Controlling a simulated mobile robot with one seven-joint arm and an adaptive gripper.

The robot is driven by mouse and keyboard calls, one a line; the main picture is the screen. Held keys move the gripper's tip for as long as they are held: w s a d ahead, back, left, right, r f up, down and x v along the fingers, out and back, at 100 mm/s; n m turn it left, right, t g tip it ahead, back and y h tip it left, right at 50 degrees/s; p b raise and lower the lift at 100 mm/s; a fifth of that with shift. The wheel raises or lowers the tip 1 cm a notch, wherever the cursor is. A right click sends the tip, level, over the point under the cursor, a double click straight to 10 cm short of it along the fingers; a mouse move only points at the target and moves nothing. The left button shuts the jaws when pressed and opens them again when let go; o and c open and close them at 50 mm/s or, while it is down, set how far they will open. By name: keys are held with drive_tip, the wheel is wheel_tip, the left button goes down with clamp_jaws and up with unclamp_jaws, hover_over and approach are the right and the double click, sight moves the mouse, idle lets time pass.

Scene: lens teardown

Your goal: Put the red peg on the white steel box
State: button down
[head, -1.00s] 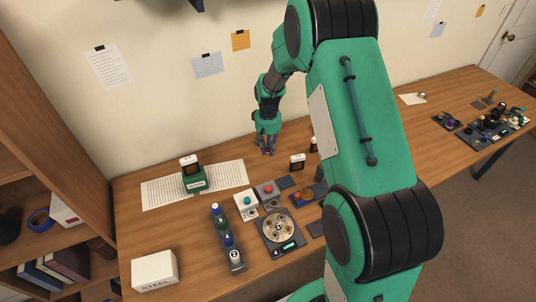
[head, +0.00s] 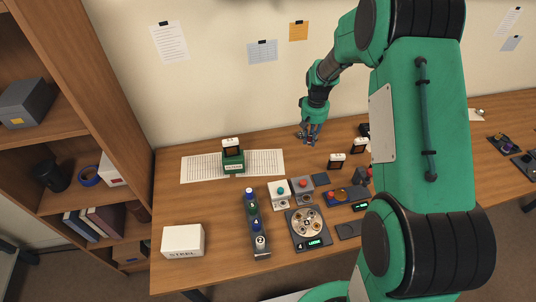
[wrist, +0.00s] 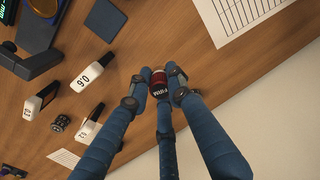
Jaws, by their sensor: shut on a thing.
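The red peg (wrist: 159,77) shows in the wrist view between my fingertips. It has a pale band with dark lettering, and the fingers hide part of it. My gripper (wrist: 160,88) is shut on it. In the head view my gripper (head: 311,136) is low over the back of the table near the wall, and the peg is too small to make out there. The white steel box (head: 183,243), lettered STEEL, stands at the table's front left, far left of my gripper. Its top is bare.
A green stand (head: 232,161) on white sheets (head: 264,163) lies between gripper and box. A dark rack (head: 261,248) with several capped pieces and a round dial device (head: 308,229) stand mid-table. Small white-labelled blocks (head: 336,160) are near my gripper. A bookshelf (head: 110,130) borders the left.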

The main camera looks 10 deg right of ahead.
drive_tip(key=shift+a, duration=0.1)
drive_tip(key=s+a+p, duration=0.1)
drive_tip(key=s+a, duration=0.3)
drive_tip(key=a, duration=0.5)
drive_tip(key=s+a+n+p, duration=0.1)
drive_tip(key=s+a, duration=0.4)
drive_tip(key=a, duration=0.5)
drive_tip(key=s+a+r+n+p, duration=0.1)
drive_tip(key=s+a+p, duration=0.2)
drive_tip(key=a, duration=0.7)
drive_tip(key=shift+s+r, duration=0.1)
drive_tip(key=shift+s, duration=0.65)
drive_tip(key=s+a+n+p, duration=0.1)
drive_tip(key=s+a, duration=0.3)
drive_tip(key=s, duration=0.4)
drive_tip(key=s+a+r+n+p, duration=0.1)
drive_tip(key=s+a+p, duration=0.2)
drive_tip(key=s, duration=0.6)
drive_tip(key=s+a+p, duration=0.2)
drive_tip(key=s+a, duration=0.4)
drive_tip(key=s, duration=0.3)
drive_tip(key=shift+a+r+n, duration=0.3)
drive_tip(key=shift+a+n, duration=0.1)
hover_over(181, 237)
drive_tip(key=shift+f, duration=0.75)
